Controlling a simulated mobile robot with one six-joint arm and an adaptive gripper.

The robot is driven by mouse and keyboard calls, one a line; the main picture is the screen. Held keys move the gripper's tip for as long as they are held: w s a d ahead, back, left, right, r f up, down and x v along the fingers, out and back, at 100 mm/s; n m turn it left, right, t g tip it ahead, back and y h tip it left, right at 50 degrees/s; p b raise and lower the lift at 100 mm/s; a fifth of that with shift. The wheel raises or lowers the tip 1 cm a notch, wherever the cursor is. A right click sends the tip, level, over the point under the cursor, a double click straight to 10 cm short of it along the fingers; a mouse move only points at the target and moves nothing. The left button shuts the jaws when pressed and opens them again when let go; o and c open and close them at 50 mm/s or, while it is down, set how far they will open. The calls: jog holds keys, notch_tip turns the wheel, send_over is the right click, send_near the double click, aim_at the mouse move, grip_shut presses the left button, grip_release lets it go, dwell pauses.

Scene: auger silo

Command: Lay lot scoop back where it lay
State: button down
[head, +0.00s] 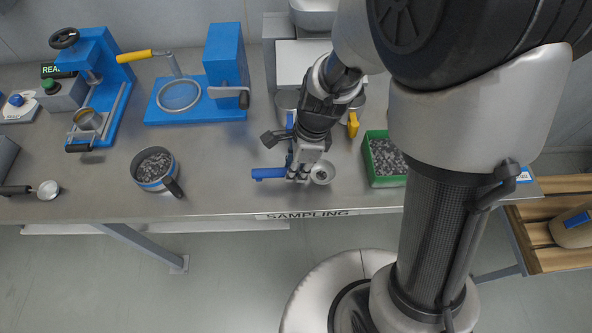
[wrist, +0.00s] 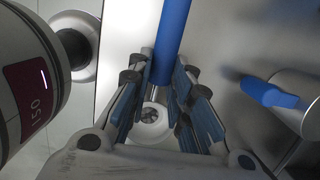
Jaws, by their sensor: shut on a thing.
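The lot scoop has a blue handle (head: 270,173) and a small round pale bowl (head: 322,173). My gripper (head: 300,173) is shut on it between handle and bowl, near the front edge of the steel table. The handle points left in the head view. In the wrist view, the blue handle (wrist: 172,40) runs up from between my gripper's fingers (wrist: 160,85), and the bowl (wrist: 150,122) shows below them with a darker grey patch inside. I cannot tell whether the scoop touches the table.
Behind my gripper stand a blue-handled cup (wrist: 298,98) and a yellow-handled cup (head: 353,124). A green tray of grey grains (head: 374,178) stands right; a black-handled pot (head: 149,181) of grains and blue presses (head: 224,60) stand left. The table between pot and scoop is clear.

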jog(key=shift+f, duration=1.1)
jog(key=shift+f+b, duration=0.2)
jog(key=shift+b, duration=0.15)
jog(key=c, duration=1.5)
grip_release()
jog(key=shift+o, duration=0.2)
